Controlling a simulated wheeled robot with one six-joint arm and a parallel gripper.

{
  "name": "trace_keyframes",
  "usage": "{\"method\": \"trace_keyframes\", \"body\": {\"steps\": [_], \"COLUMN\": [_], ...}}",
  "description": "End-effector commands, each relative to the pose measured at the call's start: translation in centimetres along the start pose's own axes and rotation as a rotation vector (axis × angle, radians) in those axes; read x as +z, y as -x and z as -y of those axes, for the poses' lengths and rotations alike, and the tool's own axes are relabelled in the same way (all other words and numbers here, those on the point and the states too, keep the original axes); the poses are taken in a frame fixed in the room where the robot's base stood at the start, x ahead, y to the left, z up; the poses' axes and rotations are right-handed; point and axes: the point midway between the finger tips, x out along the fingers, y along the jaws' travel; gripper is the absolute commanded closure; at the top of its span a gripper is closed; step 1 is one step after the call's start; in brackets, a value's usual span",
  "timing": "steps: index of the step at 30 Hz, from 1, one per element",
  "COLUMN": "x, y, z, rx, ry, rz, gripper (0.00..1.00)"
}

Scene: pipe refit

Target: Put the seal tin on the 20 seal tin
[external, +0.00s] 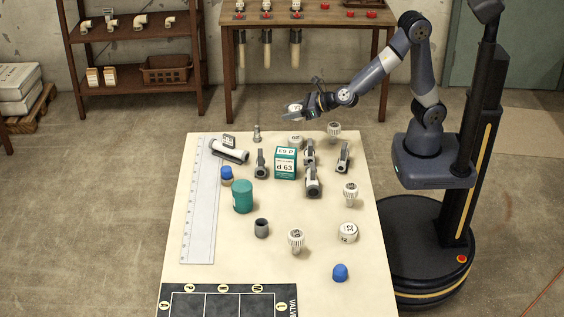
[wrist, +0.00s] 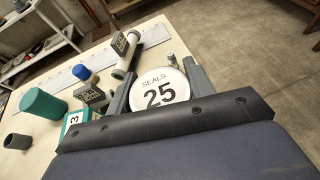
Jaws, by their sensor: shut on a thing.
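My gripper (external: 293,108) is raised above the far part of the table. In the wrist view, a round white seal tin (wrist: 159,92) marked "SEALS 25" sits between the two grey fingers, and the gripper is shut on it. In the external view, a white tin (external: 295,140) stands on the table below the gripper; its number is too small to read. Another white tin (external: 348,232) stands at the right side of the table; its mark looks like 32. I cannot make out for sure which tin is marked 20.
The table (external: 205,275) holds grey valves or fittings, a green-and-white box (external: 285,163), a teal cylinder (external: 242,197), white-capped pieces, blue caps, a grey ring (external: 261,228) and a long ruler (external: 199,205). A dark marked tray or mat (external: 228,302) lies at the near edge.

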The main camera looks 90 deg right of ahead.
Motion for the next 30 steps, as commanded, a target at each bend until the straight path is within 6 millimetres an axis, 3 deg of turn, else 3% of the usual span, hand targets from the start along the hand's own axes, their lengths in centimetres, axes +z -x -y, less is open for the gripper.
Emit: {"method": "trace_keyframes", "body": {"steps": [1, 6, 17, 30], "x": [-1.4, -4.2, -8.0, -8.8], "y": [-0.5, -1.7, -3.3, -3.6], "z": [0.1, 0.0, 0.0, 0.0], "rx": [-0.001, 0.0, 0.0, 0.001], "ry": [0.003, 0.004, 0.003, 0.0], "rz": [-0.004, -0.003, -0.003, 0.001], "gripper": [0.72, 0.72, 0.72, 0.72]}}
